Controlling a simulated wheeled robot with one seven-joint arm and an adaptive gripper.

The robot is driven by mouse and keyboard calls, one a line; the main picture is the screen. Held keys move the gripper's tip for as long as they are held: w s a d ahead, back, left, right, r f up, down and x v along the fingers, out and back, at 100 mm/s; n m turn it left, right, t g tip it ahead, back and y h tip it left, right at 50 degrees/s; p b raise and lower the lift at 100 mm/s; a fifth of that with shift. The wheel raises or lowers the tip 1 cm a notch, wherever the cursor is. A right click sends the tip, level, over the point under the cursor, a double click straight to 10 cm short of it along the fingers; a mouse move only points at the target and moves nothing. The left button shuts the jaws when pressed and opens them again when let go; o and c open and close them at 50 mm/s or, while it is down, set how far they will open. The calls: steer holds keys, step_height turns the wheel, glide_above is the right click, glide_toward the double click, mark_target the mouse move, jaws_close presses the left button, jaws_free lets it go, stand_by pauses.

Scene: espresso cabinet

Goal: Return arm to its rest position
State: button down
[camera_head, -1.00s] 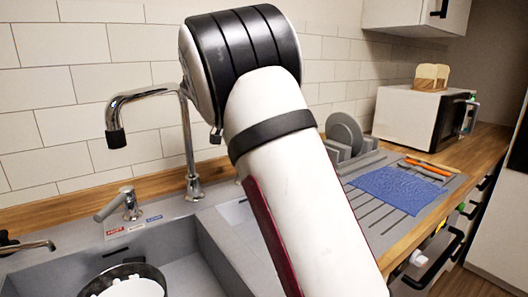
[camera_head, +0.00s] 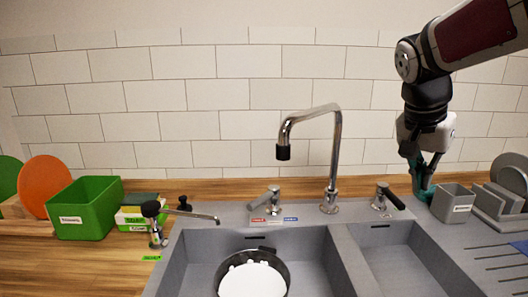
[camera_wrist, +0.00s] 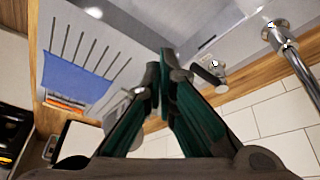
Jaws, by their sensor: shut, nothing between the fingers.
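I cannot tell from the head view how far the tips are above the counter.
The sink (camera_head: 205,262) holds a pan with white contents (camera_head: 252,278). A tall chrome faucet (camera_head: 334,150) stands behind it. A grey rack (camera_head: 500,200) with plates is beside the cup. A green bin (camera_head: 87,208) stands at left. A blue cloth (camera_wrist: 72,80) shows in the wrist view.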

steer(key=s+a+n+t+y+p, duration=0.1)
steer(key=s+a+n, duration=0.4)
steer(key=s, duration=0.8)
steer(key=s+a+n+t+y+p, duration=0.1)
steer(key=s+a+n+p, duration=0.4)
steer(key=s, duration=0.8)
steer(key=shift+s+a+f+y, duration=0.2)
steer(key=shift+s+a+y, duration=0.2)
steer(key=shift+a+y, duration=0.55)
